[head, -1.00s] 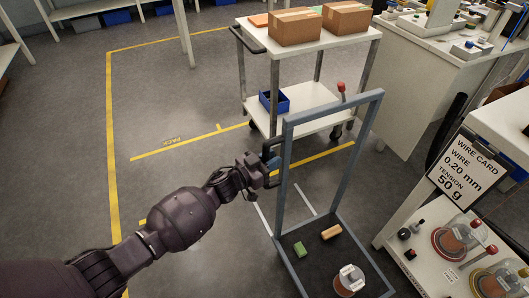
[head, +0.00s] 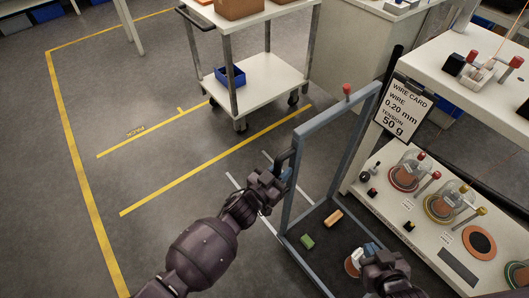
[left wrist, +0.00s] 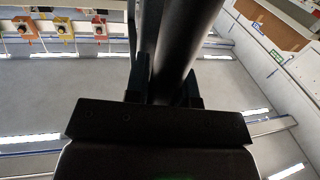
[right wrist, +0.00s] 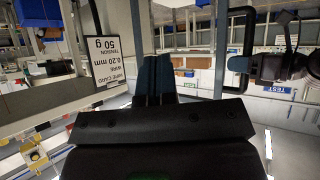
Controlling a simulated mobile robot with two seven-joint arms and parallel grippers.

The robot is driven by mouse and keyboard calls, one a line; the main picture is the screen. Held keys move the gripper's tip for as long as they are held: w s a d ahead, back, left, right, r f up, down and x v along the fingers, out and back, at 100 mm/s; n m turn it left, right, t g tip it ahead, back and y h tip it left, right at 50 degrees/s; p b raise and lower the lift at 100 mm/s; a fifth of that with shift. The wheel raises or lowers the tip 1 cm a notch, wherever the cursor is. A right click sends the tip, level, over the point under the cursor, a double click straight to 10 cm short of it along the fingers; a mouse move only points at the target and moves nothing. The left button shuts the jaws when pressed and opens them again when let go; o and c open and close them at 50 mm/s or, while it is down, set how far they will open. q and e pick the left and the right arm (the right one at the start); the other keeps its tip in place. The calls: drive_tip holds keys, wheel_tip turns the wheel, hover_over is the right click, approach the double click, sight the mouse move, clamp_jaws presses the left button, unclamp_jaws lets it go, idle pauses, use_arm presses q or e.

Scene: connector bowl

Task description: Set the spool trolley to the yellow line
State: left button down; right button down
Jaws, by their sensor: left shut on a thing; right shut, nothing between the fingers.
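The spool trolley has a blue-grey upright frame (head: 335,118) and a dark deck (head: 318,222), and stands upright on the floor. My left gripper (head: 284,172) is shut on the dark handle at the frame's left post; the left wrist view shows its fingers (left wrist: 165,85) around a dark bar. My right gripper (head: 372,252) is shut and empty, above the deck's right side, partly hiding a white-and-copper spool (head: 352,264). The nearer yellow line (head: 215,160) lies beyond the trolley to the left, with a clear floor gap between them.
A green block (head: 307,241) and an orange block (head: 333,217) lie on the deck. A white cart (head: 270,85) with a blue bin stands beyond the yellow line. A spool bench (head: 420,225) with the wire card (head: 403,108) is close on the right. Floor at left is open.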

use_arm(q)
drive_tip(key=s+d, duration=0.5)
drive_tip(key=s, duration=0.2)
drive_tip(key=shift+s+f+p, duration=0.15)
drive_tip(key=shift+s+p, duration=0.15)
drive_tip(key=shift+p, duration=0.1)
drive_tip(key=c, duration=1)
unclamp_jaws()
drive_tip(key=shift+a, duration=0.1)
drive_tip(key=p+v, duration=0.1)
drive_tip(key=v, duration=0.9)
drive_tip(key=shift+s+a, duration=0.15)
drive_tip(key=shift+s, duration=0.1)
